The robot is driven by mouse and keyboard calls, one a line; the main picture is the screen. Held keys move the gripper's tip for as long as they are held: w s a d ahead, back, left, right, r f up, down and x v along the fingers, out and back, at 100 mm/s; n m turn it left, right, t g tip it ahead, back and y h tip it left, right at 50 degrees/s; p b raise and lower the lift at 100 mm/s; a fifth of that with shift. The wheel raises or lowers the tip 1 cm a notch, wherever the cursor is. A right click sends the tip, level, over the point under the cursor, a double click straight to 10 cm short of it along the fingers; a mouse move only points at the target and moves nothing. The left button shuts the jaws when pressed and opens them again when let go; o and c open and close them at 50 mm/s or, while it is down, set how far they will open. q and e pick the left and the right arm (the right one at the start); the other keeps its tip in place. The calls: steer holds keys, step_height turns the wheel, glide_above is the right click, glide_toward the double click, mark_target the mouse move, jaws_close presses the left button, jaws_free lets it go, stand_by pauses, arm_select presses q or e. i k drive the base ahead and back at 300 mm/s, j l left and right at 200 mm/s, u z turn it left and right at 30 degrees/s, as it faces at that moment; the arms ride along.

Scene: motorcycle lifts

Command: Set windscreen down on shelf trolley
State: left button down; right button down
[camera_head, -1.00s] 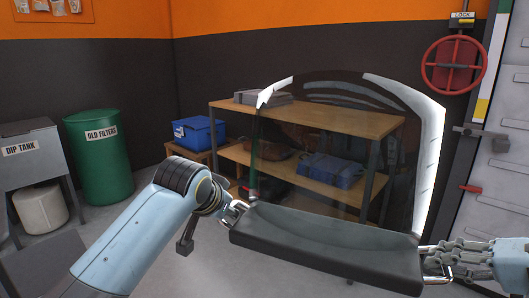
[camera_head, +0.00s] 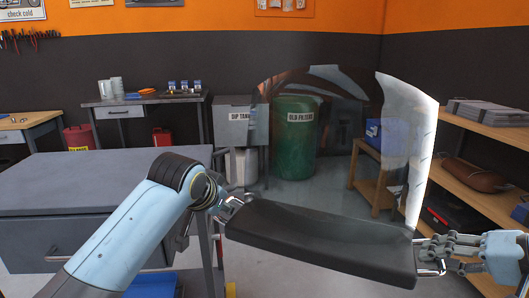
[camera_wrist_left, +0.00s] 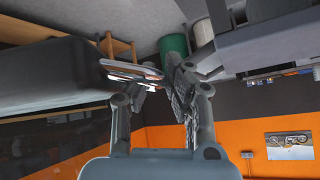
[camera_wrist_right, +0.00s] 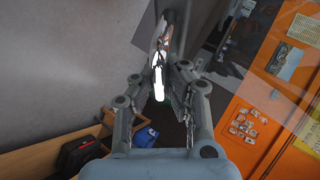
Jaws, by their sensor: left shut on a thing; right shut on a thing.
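The windscreen (camera_head: 320,240) is a clear, curved pane with a thick black base and a metal handle at each end. It is held up in front of me, roughly upright, its base tilted slightly down to the right. My left gripper (camera_head: 229,207) is shut on the left handle, which also shows in the left wrist view (camera_wrist_left: 136,72). My right gripper (camera_head: 436,256) is shut on the right handle. A grey-topped trolley (camera_head: 85,178) stands at the left, its top bare where visible. My left arm hides part of its right side.
Wooden shelves (camera_head: 470,125) with bags and cases stand at the right. A green bin (camera_head: 294,135), a grey dip tank (camera_head: 237,125) and a workbench (camera_head: 145,100) are farther back. A blue item (camera_head: 152,285) shows low by the trolley. Grey floor is open beyond the windscreen.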

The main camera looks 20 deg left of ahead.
mark_target(101, 171)
steer(key=u, duration=1.35)
steer(key=i+j, duration=0.15)
steer(key=i, duration=0.35)
steer(key=i+j, duration=0.15)
steer(key=i, duration=0.35)
steer(key=i+j+u, duration=0.1)
steer(key=i, duration=0.35)
steer(key=j, duration=0.1)
